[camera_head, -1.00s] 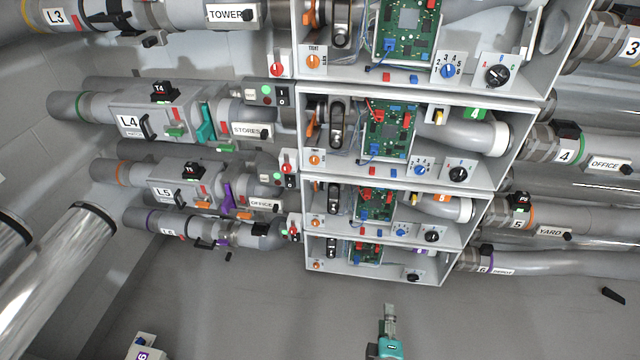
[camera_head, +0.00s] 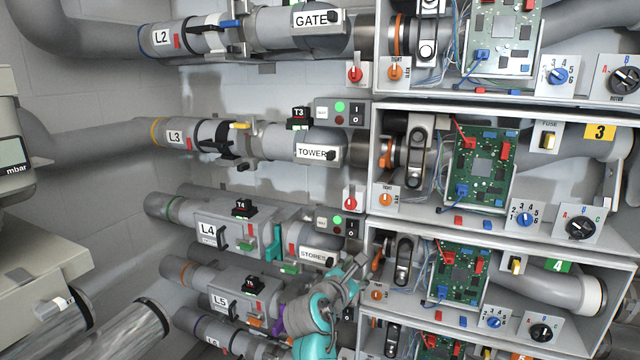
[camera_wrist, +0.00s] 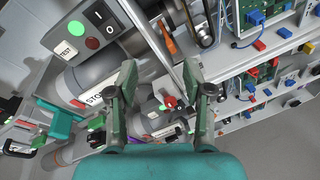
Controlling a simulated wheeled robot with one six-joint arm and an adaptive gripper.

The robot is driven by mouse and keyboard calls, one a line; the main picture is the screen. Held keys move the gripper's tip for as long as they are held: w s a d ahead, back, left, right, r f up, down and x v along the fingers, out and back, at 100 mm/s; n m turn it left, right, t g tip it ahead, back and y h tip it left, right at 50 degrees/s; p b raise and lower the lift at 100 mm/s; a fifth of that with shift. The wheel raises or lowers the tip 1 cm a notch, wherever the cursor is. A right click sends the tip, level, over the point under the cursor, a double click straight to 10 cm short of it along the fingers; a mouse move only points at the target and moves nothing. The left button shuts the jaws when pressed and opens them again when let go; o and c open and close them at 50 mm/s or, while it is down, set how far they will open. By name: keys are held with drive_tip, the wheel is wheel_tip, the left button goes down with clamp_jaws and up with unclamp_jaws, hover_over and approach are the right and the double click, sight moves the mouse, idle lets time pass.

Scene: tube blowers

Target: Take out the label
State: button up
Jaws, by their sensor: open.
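Several white labels sit on the pipes: GATE (camera_head: 314,20), TOWER (camera_head: 317,153) and STORES (camera_head: 316,256) in the head view. Each has a small black piece at its right end. My gripper (camera_head: 348,268), on the teal arm, is beside the right end of the STORES label on line L4. In the wrist view my gripper (camera_wrist: 161,82) is open, with nothing between its fingers. The STORES label (camera_wrist: 95,97) lies just left of the left finger, which hides its right part. I cannot tell whether finger and label touch.
Stacked grey boxes (camera_head: 374,180) with circuit boards and knobs stand close right of my gripper. A test panel (camera_wrist: 96,30) with green and red buttons is above the STORES label. A teal lever (camera_head: 273,243) sticks up left of it. A mbar instrument (camera_head: 12,152) is far left.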

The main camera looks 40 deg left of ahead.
drive_tip(key=s+a+r+n, duration=0.1)
drive_tip(key=a+r, duration=0.3)
drive_tip(key=r, duration=0.3)
drive_tip(key=s+a+r+n, duration=0.1)
drive_tip(key=a+r, duration=0.3)
drive_tip(key=r, duration=0.4)
drive_tip(key=n+h, duration=0.1)
drive_tip(key=n, duration=0.1)
approach(328, 153)
drive_tip(key=shift+t, duration=0.4)
drive_tip(key=shift+w+a+f, duration=0.1)
drive_tip(key=shift+w+f, duration=0.25)
drive_tip(key=shift+w, duration=1.1)
drive_tip(key=shift+w+a+f, duration=0.1)
drive_tip(key=shift+w+f, duration=0.3)
drive_tip(key=shift+w, duration=1.1)
drive_tip(key=shift+w+a+f, duration=0.1)
drive_tip(key=shift+w+f, duration=0.25)
drive_tip(key=shift+w, duration=1.1)
clamp_jaws()
